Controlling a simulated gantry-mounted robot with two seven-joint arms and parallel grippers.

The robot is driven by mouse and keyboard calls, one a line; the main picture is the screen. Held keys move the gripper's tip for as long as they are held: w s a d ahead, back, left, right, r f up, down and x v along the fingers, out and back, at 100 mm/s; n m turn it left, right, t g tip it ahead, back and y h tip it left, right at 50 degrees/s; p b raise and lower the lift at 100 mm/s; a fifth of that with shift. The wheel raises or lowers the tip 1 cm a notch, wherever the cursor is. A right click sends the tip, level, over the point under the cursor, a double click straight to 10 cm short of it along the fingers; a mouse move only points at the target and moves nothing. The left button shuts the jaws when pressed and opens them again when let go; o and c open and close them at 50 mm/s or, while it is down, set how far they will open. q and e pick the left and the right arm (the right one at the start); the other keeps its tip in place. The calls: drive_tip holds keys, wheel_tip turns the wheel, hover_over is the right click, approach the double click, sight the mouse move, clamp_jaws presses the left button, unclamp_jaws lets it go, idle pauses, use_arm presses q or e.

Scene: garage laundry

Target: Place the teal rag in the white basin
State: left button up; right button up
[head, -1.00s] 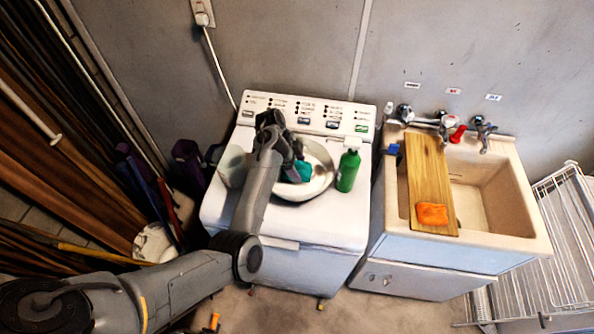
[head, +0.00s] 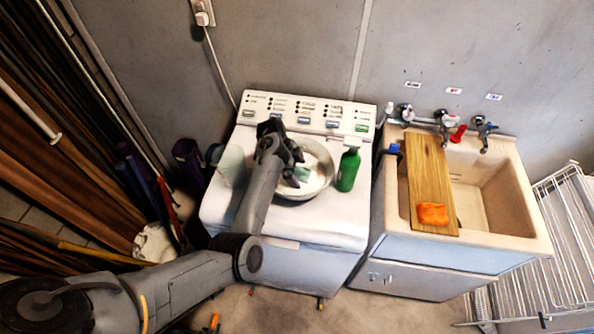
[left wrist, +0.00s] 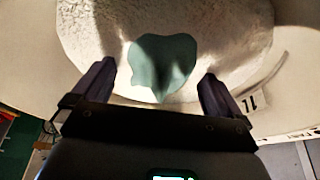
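The white basin (head: 318,158) is a round bowl on top of the washing machine. The teal rag (head: 302,174) lies inside it, partly hidden by my left gripper in the head view. In the left wrist view the rag (left wrist: 160,65) lies as a crumpled patch on the rough pale inside of the basin (left wrist: 85,30). My left gripper (head: 291,168) is over the basin. Its fingers are spread wide in the left wrist view, with the rag beyond and between them and not gripped. My right gripper is not in view.
A green bottle (head: 348,170) stands close right of the basin on the washer top (head: 230,211). A clear container (head: 232,166) is to the left. The sink (head: 510,190) holds a wooden board (head: 428,170) with an orange cloth (head: 432,214).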

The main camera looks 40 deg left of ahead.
use_arm(q)
drive_tip(key=shift+r, duration=0.2)
drive_tip(key=v, duration=1.2)
drive_tip(key=shift+r, duration=0.1)
